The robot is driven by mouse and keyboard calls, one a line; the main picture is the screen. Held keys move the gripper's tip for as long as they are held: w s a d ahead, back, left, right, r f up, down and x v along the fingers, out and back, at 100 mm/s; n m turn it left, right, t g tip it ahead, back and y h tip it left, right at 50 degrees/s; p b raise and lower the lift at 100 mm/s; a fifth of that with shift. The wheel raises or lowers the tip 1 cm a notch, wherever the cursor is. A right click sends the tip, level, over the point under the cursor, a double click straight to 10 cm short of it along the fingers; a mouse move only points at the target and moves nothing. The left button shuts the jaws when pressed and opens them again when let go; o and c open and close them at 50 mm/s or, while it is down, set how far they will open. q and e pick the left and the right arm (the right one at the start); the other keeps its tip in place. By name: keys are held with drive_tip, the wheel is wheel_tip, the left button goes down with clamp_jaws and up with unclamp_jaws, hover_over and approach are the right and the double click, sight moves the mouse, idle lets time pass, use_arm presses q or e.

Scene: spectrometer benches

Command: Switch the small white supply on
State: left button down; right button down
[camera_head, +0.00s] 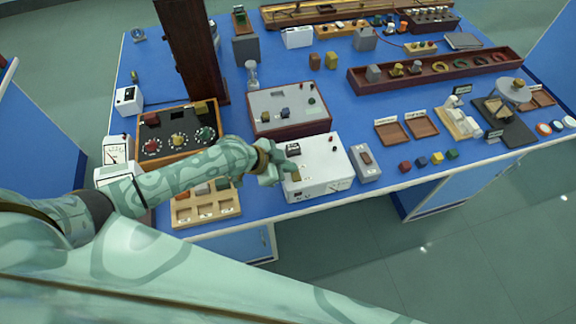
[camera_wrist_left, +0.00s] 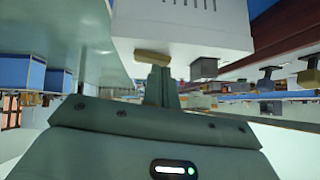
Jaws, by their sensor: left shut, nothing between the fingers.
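A white box with a black display, small knobs and a dial (camera_head: 325,160) sits at the front edge of the blue bench; it looks like the white supply. My left gripper (camera_head: 288,171) is at its front left part, shut and empty. A tan piece (camera_head: 296,178) shows on the box beside the fingertips. In the left wrist view, the shut left fingers (camera_wrist_left: 160,84) point at the white box (camera_wrist_left: 185,30), just below the tan piece (camera_wrist_left: 153,57). I cannot tell whether they touch it or how a switch is set. My right gripper is not in view.
A grey box with a brown switch (camera_head: 365,162) stands close to the right of the white box. A red-sided grey box (camera_head: 289,108) stands behind it. A wooden tray (camera_head: 206,210) lies to the left, below my forearm. Small coloured cubes (camera_head: 430,160) lie to the right.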

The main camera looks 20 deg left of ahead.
use_arm(q)
drive_tip(key=shift+a+f+b, duration=0.15)
drive_tip(key=shift+f+b, duration=0.2)
drive_tip(key=shift+s+d+p, duration=0.3)
drive_tip(key=shift+s+p, duration=0.15)
drive_tip(key=shift+p, duration=0.2)
drive_tip(key=shift+s+d, duration=0.1)
drive_tip(key=shift+s, duration=0.05)
drive_tip(key=shift+s+d, duration=0.1)
drive_tip(key=shift+s, duration=0.15)
